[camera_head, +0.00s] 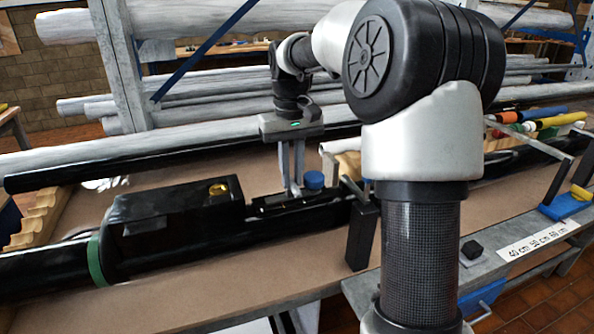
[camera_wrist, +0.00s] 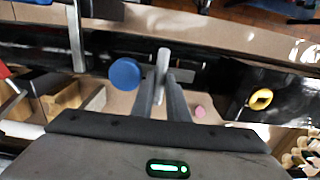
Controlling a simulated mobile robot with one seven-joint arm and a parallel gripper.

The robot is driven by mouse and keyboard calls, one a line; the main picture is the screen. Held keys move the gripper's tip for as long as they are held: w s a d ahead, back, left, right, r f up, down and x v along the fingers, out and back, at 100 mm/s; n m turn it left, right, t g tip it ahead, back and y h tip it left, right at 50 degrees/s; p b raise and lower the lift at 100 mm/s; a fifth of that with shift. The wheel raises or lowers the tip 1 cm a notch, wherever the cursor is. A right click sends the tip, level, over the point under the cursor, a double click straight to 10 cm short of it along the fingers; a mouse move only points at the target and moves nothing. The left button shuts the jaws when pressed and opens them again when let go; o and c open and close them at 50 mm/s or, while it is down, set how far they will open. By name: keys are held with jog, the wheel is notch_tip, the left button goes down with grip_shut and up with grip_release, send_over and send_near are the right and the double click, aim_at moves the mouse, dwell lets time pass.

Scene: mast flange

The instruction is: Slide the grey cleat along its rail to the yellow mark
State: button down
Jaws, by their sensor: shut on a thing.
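My gripper (camera_head: 292,187) reaches down to the black rail (camera_head: 330,194) on the long dark mast. In the wrist view its two fingers (camera_wrist: 163,82) are shut on the grey cleat (camera_wrist: 163,57), an upright bar between the tips. In the head view the fingers mostly hide the cleat. A round blue knob (camera_head: 314,180) stands just right of the fingers; it shows left of them in the wrist view (camera_wrist: 125,74). A yellow ring-like spot (camera_head: 218,188) lies on a black box to the left, also in the wrist view (camera_wrist: 260,99). I cannot tell whether it is the yellow mark.
The black box (camera_head: 175,213) sits on the mast left of my gripper. A green band (camera_head: 95,262) circles the mast farther left. A dark upright post (camera_head: 362,235) stands right of the gripper. Pale spars lie on racks behind. A brown board has bare room in front.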

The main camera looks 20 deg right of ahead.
aim_at(292, 181)
jog(key=c, duration=2)
grip_release()
jog(key=shift+r, duration=0.1)
notch_tip(292, 181, up, 17)
jog(key=p, duration=0.5)
jog(key=shift+r, duration=0.2)
jog(key=shift+f, duration=0.1)
